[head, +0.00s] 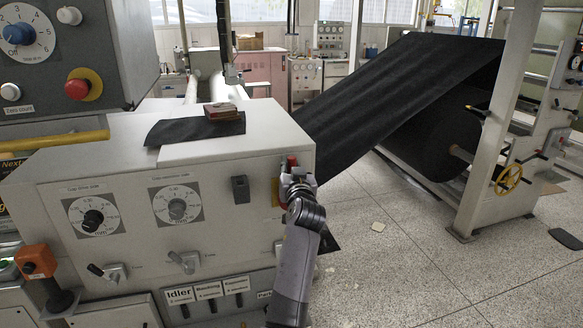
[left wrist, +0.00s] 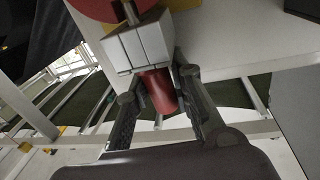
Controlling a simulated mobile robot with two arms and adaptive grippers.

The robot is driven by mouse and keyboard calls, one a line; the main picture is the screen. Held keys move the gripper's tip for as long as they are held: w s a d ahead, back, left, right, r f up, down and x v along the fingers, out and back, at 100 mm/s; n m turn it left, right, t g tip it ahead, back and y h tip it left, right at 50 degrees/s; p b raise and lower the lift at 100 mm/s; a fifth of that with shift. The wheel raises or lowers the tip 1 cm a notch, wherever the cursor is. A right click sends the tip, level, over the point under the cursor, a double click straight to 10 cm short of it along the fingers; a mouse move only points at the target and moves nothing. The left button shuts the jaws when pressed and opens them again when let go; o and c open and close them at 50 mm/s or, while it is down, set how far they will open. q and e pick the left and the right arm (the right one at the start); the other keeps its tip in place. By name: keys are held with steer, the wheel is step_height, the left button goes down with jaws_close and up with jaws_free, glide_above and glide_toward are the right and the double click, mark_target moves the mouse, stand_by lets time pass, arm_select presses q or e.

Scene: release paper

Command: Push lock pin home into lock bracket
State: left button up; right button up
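The lock pin shows as a red cylindrical handle (left wrist: 162,94) in the left wrist view, at the near face of a pale grey block that looks like the lock bracket (left wrist: 138,44). A thin metal shaft (left wrist: 131,13) shows beyond the block. In the head view the red pin (head: 292,161) is at the right end of the grey machine cabinet. My left gripper (head: 297,180) is there, its fingers (left wrist: 158,105) on either side of the handle with visible gaps, so it looks open. How deep the pin sits is unclear. My right gripper is out of view.
The grey cabinet (head: 100,165) with dials fills the left. A brown stack (head: 222,111) lies on a black sheet on its top. A dark web (head: 390,85) slopes to a roll at a frame (head: 493,120) with a yellow handwheel (head: 509,179). Speckled floor (head: 400,260) is mostly open.

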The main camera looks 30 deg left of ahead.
arm_select(q)
steer(key=o, duration=0.5)
steer(key=shift+o, duration=0.2)
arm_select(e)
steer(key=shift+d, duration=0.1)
arm_select(q)
steer(key=shift+r, duration=0.15)
step_height(320, 180, up, 10)
steer(key=shift+f, duration=0.1)
steer(key=shift+f, duration=0.1)
stand_by(0.4)
